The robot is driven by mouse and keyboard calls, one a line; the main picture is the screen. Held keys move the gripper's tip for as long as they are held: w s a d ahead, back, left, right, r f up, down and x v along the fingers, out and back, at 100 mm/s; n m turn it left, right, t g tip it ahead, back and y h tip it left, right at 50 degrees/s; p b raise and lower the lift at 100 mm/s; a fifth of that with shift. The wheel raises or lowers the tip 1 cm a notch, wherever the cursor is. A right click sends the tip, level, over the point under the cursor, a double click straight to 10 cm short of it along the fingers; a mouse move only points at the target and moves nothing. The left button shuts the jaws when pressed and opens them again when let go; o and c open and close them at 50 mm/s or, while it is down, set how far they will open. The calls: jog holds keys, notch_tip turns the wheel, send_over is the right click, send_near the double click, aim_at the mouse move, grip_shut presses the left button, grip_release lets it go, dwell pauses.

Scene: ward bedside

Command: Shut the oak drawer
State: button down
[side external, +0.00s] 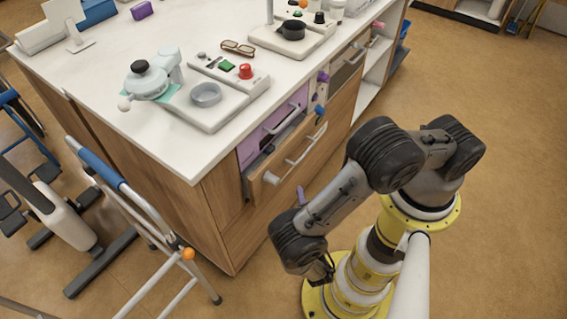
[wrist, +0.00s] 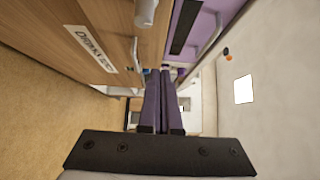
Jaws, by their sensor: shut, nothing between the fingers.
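The oak drawer (side external: 290,165) is in the cabinet side in the side external view, below a purple drawer front (side external: 247,150). It stands out a little from the cabinet and has a pale bar handle (side external: 306,145). In the wrist view, a wooden front (wrist: 70,30) with a white label and a metal handle (wrist: 135,80) fills the left. My gripper (wrist: 165,72) has purple fingers, shut together and empty, pointing along the cabinet front.
The white worktop (side external: 140,140) carries a scale-like device, a dish and other items. A walking frame (side external: 130,205) stands at the cabinet's left. Another drawer handle (side external: 357,55) is farther back. The floor (side external: 490,120) to the right is clear.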

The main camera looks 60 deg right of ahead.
aim_at(281, 153)
jog(key=x, duration=0.4)
jog(key=w+a+x, duration=0.1)
jog(key=x, duration=0.7)
jog(key=shift+w+a, duration=0.25)
jog(key=shift+w, duration=0.5)
